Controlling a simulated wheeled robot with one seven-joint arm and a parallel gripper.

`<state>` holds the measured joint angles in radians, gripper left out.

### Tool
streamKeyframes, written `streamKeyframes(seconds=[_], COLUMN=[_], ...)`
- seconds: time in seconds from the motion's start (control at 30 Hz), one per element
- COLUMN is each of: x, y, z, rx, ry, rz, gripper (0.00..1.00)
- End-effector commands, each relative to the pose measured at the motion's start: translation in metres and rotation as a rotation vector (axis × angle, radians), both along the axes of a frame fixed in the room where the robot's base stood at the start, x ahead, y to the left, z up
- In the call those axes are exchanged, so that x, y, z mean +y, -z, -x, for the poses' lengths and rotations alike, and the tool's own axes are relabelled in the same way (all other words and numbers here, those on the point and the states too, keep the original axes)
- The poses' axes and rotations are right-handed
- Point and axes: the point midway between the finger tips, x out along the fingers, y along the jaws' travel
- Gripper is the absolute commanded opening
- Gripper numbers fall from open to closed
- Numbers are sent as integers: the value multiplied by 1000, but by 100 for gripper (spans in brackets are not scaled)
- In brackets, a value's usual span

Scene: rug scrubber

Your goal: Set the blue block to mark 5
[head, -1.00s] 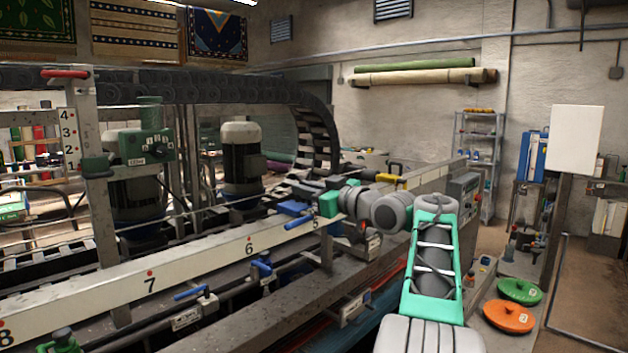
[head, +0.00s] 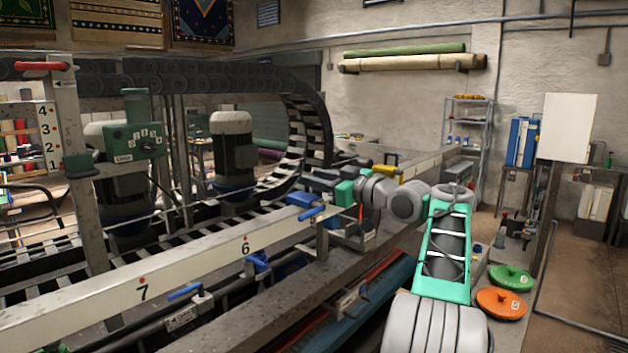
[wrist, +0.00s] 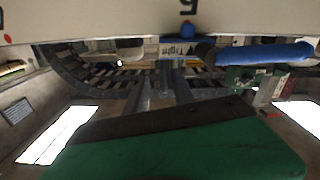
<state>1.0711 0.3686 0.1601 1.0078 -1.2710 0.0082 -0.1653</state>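The blue block (head: 301,200), with a blue lever (head: 312,213), sits on the pale numbered rail (head: 190,263), to the right of mark 6 (head: 245,245). Mark 5 cannot be seen in the head view. My gripper (head: 346,192) is at the rail, just right of the block; its fingertips are too small and covered to make out. In the wrist view, a blue lever (wrist: 262,52) and a small blue knob (wrist: 187,29) show beneath the rail (wrist: 100,18). A green, dark-edged plate (wrist: 180,150) fills the bottom. Whether the gripper touches the block cannot be told.
Mark 7 (head: 142,288) lies farther left on the rail. A yellow-topped part (head: 386,170) stands behind my arm. Green (head: 511,277) and orange (head: 501,303) discs lie right.

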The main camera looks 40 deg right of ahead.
Motion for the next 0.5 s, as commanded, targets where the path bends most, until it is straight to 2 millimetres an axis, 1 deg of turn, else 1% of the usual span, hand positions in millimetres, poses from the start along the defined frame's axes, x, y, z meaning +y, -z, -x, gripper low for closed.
streamKeyframes(seconds=[0.27,0.37,0.5], x=[2,-1,-8], y=[1,3,5], z=[1,10,39], rx=[1,1,1], ry=[-4,-3,1], rz=[-1,0,1], gripper=[33,33,33])
